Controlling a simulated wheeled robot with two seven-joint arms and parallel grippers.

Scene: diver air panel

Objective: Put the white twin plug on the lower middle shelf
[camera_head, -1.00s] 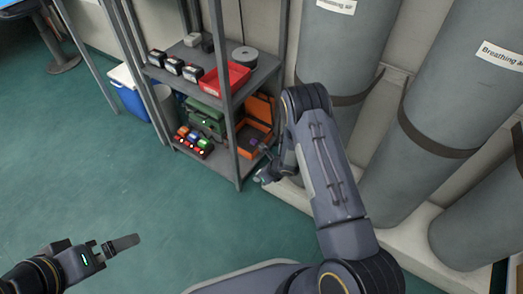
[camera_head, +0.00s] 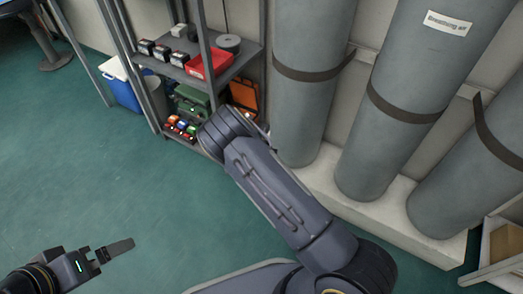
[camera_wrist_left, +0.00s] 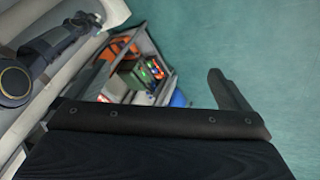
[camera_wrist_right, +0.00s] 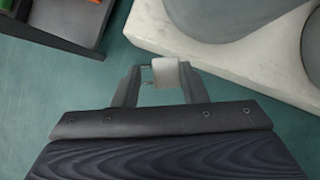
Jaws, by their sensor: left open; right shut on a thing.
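The white twin plug (camera_wrist_right: 165,73) is held between the fingers of my right gripper (camera_wrist_right: 160,78) in the right wrist view. Its two prongs point left there. The gripper and plug are hidden behind my right arm in the head view. The grey shelf rack stands at upper middle in the head view, with an upper shelf (camera_head: 222,80) and a lower shelf (camera_head: 203,142) visible. My arm covers part of the lower one. I cannot tell which is the lower middle shelf. My left gripper (camera_head: 116,250) is open and empty over the floor, far from the rack.
The upper shelf holds a red tray (camera_head: 208,66), a grey roll (camera_head: 229,43) and small dark boxes. Below are a green case (camera_head: 190,100), an orange case (camera_head: 243,95) and coloured items. Large grey cylinders (camera_head: 312,80) stand on a pale plinth (camera_head: 400,226) to the right. Floor at left is clear.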

